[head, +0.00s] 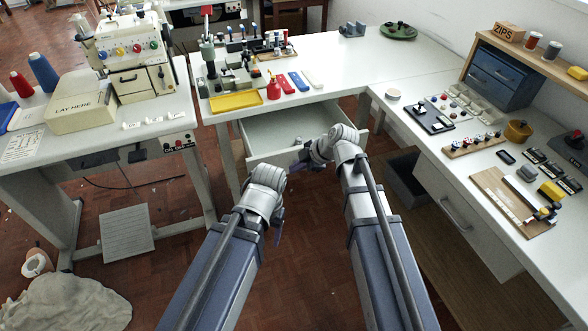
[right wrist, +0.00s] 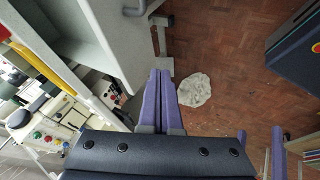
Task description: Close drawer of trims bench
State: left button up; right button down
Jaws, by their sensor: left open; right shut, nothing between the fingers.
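A pale drawer (head: 268,157) stands open below the back bench (head: 330,92), its inside visible from above. My right gripper (head: 308,163) is at the drawer's front, shut and empty. In the right wrist view its purple fingers (right wrist: 159,74) lie together beside the end of the drawer front (right wrist: 128,45), which has a dark handle (right wrist: 135,8). I cannot tell whether they touch it. My left gripper (head: 277,232) is open and empty, lower and nearer, clear of the drawer.
The right bench (head: 425,150) holds boxes and trays, with a shut drawer (head: 460,215) below. A sewing machine (head: 130,50) stands on the left table. A pale cloth heap (head: 65,305) lies on the floor at lower left. The floor before the open drawer is mostly clear.

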aim_at(280, 166)
jog(key=shift+w+a+f+b, duration=0.8)
jog(key=shift+w+f, duration=0.15)
jog(key=shift+w, duration=0.1)
jog(key=shift+w+a+f+b, duration=0.8)
jog(key=shift+w+a+f, duration=0.05)
jog(key=shift+w+f, duration=0.2)
jog(key=shift+w+a+f+b, duration=0.8)
jog(key=shift+w+f, duration=0.1)
jog(key=shift+w, duration=0.15)
jog(key=w+a, duration=0.2)
jog(key=w, duration=0.5)
jog(key=w+a, duration=0.2)
jog(key=w, duration=0.5)
jog(key=w+a, duration=0.3)
jog(key=w, duration=0.4)
jog(key=shift+w, duration=0.35)
jog(key=shift+w+a, duration=0.1)
jog(key=shift+w, duration=0.15)
jog(key=shift+w+r, duration=0.1)
